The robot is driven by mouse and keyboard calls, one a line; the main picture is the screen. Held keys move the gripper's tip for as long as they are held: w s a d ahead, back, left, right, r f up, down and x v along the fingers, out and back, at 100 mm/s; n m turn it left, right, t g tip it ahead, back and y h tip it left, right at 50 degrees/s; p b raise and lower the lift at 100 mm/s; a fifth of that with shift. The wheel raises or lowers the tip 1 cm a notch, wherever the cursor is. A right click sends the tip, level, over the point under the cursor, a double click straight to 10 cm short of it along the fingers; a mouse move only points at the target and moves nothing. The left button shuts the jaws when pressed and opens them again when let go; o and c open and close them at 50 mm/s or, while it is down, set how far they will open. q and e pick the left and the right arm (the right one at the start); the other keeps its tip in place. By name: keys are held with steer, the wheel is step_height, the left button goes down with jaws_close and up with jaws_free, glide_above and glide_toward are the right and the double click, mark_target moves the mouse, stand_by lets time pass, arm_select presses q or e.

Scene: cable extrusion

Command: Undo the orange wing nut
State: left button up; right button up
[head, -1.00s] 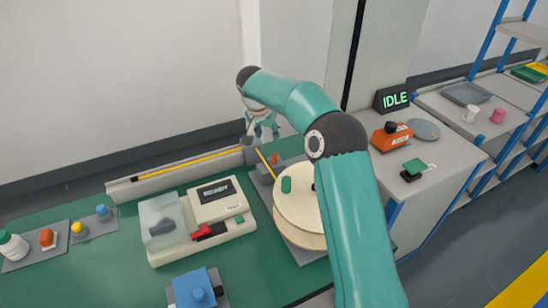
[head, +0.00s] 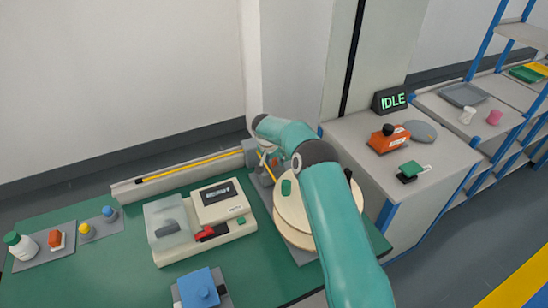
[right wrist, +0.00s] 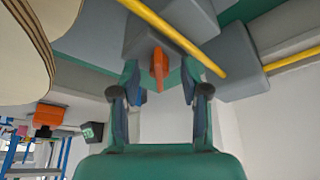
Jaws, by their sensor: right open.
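The orange wing nut (right wrist: 158,68) sits on a grey block (right wrist: 150,40) in the right wrist view. My right gripper (right wrist: 160,82) is open, its two fingers pointing at the block. The nut appears between the fingertips in the picture, with a gap on each side. I cannot tell whether the tips are level with it. In the head view the right arm reaches over the wooden reel (head: 290,215) to the block, and its gripper is mostly hidden there. A yellow cable (right wrist: 175,37) crosses the block close to the nut. My left gripper is not in view.
The reel's edge (right wrist: 35,50) is close on the left in the wrist view. A grey rail (head: 185,177) carries the yellow cable along the bench's back. A cream machine (head: 205,222) stands left of the reel. An orange device (head: 388,140) and an IDLE sign stand on the right cabinet.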

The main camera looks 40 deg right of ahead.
jaws_close()
stand_by(0.4)
